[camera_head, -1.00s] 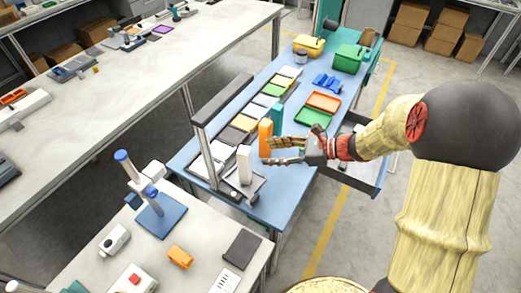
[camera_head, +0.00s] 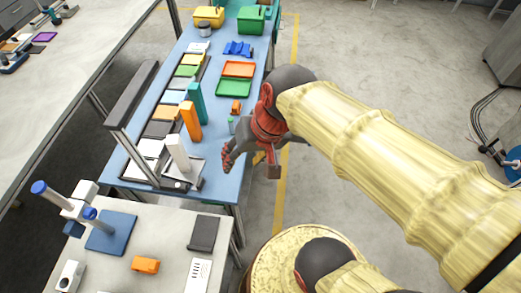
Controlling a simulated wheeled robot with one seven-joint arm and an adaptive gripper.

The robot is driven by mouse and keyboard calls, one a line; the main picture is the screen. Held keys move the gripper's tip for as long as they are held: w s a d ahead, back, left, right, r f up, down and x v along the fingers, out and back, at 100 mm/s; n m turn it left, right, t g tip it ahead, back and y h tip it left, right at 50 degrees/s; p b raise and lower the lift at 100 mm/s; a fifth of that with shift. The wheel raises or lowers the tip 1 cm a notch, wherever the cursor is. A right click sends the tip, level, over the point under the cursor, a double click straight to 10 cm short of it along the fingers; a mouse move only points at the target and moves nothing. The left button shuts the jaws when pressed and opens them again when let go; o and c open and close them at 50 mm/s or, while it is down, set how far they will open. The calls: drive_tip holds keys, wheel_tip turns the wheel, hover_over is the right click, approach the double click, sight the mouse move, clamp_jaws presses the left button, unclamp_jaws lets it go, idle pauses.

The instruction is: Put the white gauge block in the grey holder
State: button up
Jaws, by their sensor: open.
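The white gauge block (camera_head: 178,152) stands upright near the front of the blue table, beside taller orange (camera_head: 190,121) and teal (camera_head: 196,102) blocks. A grey frame-like piece (camera_head: 197,180) lies at its foot; I cannot tell whether it is the grey holder or whether the block sits in it. My gripper (camera_head: 250,165) is open and empty by the table's right edge, right of the white block and apart from it. Its fingers point down and toward the front, and the arm comes in from the right.
A dark raised bar (camera_head: 131,95) stands over the table's left side. Green (camera_head: 233,88) and orange (camera_head: 238,69) trays lie farther back. A nearer white table (camera_head: 170,220) holds a blue-based stand (camera_head: 110,232).

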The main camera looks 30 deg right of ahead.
drive_tip(key=d+r+n, duration=0.1)
drive_tip(key=s+d+r+n+t+h, duration=0.2)
drive_tip(key=shift+d, duration=0.25)
